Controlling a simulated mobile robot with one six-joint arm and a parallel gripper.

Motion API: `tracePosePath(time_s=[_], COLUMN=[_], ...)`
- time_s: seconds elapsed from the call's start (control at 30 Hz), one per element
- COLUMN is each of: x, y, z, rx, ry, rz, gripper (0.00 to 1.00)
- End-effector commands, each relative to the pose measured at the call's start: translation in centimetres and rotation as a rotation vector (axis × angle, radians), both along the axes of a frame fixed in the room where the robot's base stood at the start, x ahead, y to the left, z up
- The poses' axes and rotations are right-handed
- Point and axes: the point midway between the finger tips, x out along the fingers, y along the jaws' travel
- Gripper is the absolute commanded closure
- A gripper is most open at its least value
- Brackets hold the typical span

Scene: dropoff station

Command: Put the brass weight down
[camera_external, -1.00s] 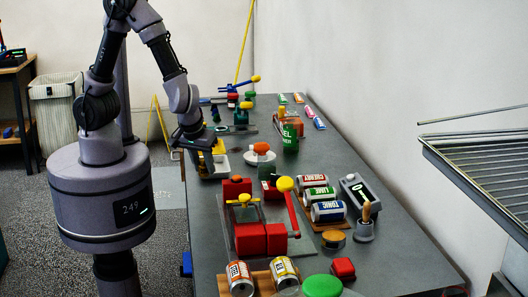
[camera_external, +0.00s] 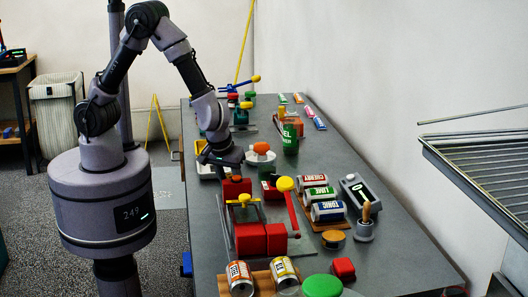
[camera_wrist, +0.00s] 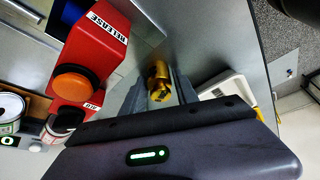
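The brass weight (camera_wrist: 160,82) shows in the wrist view as a small gold piece between the two fingers of my gripper (camera_wrist: 161,92). The fingers sit close on both sides of it, and my gripper looks shut on it. In the external view my gripper (camera_external: 222,165) hangs over the near-left part of the table, and the weight cannot be made out there. Whether the weight touches the surface under it cannot be told.
A red RELEASE box with an orange button (camera_wrist: 85,82) is left of the fingers in the wrist view. A white tray (camera_wrist: 236,88) lies to the right.

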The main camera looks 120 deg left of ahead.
Motion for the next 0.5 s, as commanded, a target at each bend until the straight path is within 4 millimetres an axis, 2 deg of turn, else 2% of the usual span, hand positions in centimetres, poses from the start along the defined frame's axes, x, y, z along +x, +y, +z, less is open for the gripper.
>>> tracePosePath(time_s=[0.37, 0.47, 0.5], x=[0.0, 0.2, 0.3], y=[0.0, -0.4, -0.7], z=[0.3, 1.8, 2.8], rx=[0.000, 0.002, 0.003], ry=[0.000, -0.002, -0.003], rz=[0.000, -0.001, -0.002], gripper=[0.50, 0.50, 0.50])
